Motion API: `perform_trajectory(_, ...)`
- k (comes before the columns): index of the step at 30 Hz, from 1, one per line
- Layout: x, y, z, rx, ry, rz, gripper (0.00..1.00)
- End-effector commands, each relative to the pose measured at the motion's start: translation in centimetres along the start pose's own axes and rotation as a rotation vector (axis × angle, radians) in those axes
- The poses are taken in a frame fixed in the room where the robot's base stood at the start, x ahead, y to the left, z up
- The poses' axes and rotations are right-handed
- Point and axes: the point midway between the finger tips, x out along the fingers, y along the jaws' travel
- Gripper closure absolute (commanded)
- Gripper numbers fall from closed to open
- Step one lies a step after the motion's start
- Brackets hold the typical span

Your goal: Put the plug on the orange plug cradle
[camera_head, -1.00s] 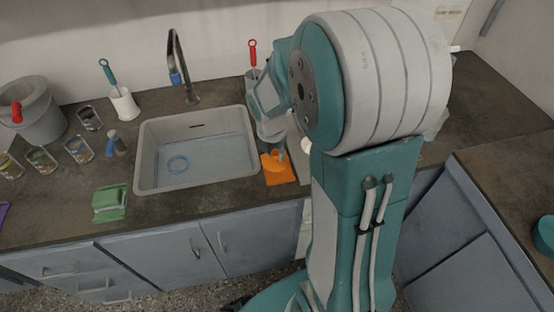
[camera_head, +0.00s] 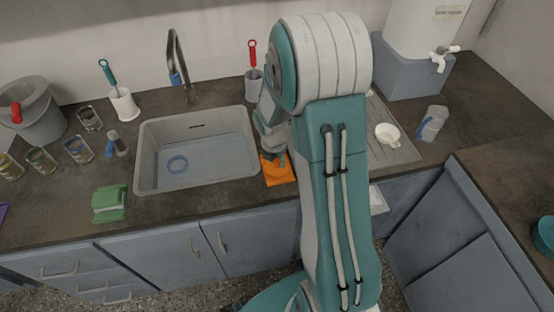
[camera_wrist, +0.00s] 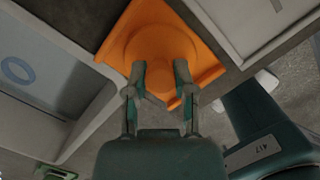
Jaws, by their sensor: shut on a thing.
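The orange plug cradle (camera_head: 281,176) lies flat on the counter just right of the sink. In the wrist view its square base (camera_wrist: 112,48) surrounds a round orange form. That form appears to be the plug (camera_wrist: 160,76), with a knob between my fingers; plug and cradle share a colour, so their boundary is hard to tell. My gripper (camera_wrist: 161,72) is shut on the knob, pointing down over the cradle. In the head view my gripper (camera_head: 275,156) is low at the cradle, partly behind my arm. Whether the plug fully rests on the cradle cannot be told.
The sink (camera_head: 150,178) with a blue ring (camera_head: 177,164) in it is left of the cradle. A red-handled brush (camera_head: 253,58) in a grey holder stands behind. A drainboard (camera_head: 400,152) with a white cup (camera_head: 387,134) lies right, partly behind my arm.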

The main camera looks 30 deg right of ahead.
Motion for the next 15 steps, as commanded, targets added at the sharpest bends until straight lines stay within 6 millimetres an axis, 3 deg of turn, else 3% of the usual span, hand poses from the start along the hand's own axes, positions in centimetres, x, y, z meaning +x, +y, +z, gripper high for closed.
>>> perform_trajectory(1, 0.17, -0.01, -0.04, 0.0, 0.001, -0.001, 1.0)
perform_trajectory(2, 0.21, -0.01, -0.04, 0.0, 0.001, -0.001, 0.62)
perform_trajectory(4, 0.19, 0.01, -0.03, 0.0, 0.001, -0.001, 0.32)
perform_trajectory(15, 0.08, 0.0, -0.02, 0.0, 0.0, 0.0, 0.32)
